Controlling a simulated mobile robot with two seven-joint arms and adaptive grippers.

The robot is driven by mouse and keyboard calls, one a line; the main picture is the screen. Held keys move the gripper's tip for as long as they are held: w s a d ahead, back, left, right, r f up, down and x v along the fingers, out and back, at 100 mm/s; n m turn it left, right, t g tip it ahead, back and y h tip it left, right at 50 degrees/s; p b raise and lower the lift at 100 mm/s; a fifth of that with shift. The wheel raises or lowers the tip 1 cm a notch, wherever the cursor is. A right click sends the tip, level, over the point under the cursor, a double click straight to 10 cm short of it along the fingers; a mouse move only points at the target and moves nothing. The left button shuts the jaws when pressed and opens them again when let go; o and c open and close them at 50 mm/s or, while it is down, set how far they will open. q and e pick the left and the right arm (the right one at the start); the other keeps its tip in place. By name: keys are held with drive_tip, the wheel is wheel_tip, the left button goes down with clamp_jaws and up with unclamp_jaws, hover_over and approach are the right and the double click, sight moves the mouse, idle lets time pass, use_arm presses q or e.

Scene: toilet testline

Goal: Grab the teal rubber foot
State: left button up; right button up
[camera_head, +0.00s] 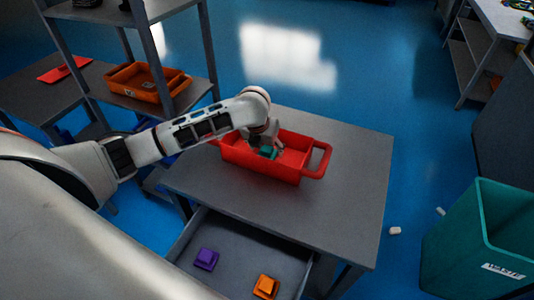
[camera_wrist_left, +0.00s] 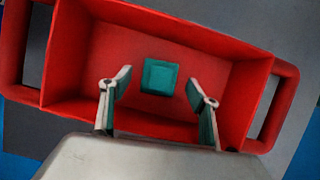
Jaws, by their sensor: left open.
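The teal rubber foot (camera_wrist_left: 160,77) is a small square block lying on the floor of a red tray with handles (camera_head: 314,172). In the head view the teal foot (camera_head: 267,152) shows just below my left gripper (camera_head: 271,143). In the left wrist view my left gripper (camera_wrist_left: 158,92) is open, with one finger on each side of the foot and a gap to both. The foot lies a little beyond the line of the fingertips. I cannot tell how far the fingertips are above it. The red tray also shows in the left wrist view (camera_wrist_left: 57,52). My right gripper is not in view.
The tray stands on a grey table (camera_head: 352,190). An open drawer below holds a purple part (camera_head: 206,258) and an orange part (camera_head: 266,286). A shelf with an orange tray (camera_head: 146,84) is at left. A teal waste bin (camera_head: 470,235) stands at right, near small white pieces (camera_head: 395,231).

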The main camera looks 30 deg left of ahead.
sight(267, 148)
use_arm(q)
drive_tip(key=shift+x, duration=1.1)
drive_tip(key=shift+w, duration=0.1)
drive_tip(key=c, duration=1.2)
drive_tip(key=shift+c, duration=0.2)
drive_tip(key=shift+r, duration=0.2)
wheel_tip(267, 148, up, 19)
drive_tip(key=shift+r, duration=0.2)
